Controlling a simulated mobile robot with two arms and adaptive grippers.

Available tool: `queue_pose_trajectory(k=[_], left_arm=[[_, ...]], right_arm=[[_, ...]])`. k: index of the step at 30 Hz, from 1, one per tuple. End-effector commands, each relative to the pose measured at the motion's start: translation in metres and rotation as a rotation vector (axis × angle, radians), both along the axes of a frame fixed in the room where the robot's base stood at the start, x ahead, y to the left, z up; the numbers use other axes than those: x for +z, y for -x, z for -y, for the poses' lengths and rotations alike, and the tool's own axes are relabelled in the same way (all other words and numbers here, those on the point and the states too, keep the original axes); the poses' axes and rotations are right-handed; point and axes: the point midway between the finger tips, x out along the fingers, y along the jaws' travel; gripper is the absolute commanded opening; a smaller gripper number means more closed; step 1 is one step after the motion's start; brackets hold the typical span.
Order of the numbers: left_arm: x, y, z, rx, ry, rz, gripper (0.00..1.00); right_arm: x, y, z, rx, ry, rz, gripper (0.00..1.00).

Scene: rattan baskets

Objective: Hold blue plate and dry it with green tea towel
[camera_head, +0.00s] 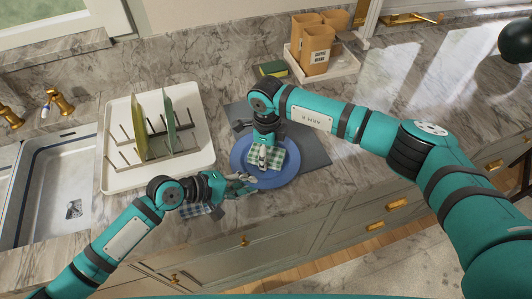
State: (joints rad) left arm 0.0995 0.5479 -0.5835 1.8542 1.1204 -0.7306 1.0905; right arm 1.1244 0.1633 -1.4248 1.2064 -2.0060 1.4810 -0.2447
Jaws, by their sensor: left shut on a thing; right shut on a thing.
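The blue plate (289,172) lies level over the grey mat, close to the counter's front edge. My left gripper (248,187) is shut on the plate's front left rim. My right gripper (263,163) points down over the plate and is shut on the green checked tea towel (280,158), which rests on the plate's middle. The gripper and arm hide part of the towel and the plate's far side.
A white dish rack (198,172) with two upright plates stands at left, beside the sink (62,185). Another checked cloth (198,210) shows beneath my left arm. The grey mat (312,145) lies under the plate. A sponge (272,69) and canisters (316,50) stand behind.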

Motion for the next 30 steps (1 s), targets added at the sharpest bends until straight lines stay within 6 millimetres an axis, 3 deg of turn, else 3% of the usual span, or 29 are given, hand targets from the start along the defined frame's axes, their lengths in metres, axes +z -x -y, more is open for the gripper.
queue_pose_trajectory(k=[10,30], left_arm=[[-0.001,0.001,0.0,-0.001,-0.002,-0.002,0.0],[-0.002,0.002,0.001,-0.004,-0.001,-0.006,0.0]], right_arm=[[-0.001,-0.009,-0.014,0.001,-0.003,0.003,0.33],[0.002,0.001,-0.002,0.001,-0.004,0.001,0.32]])
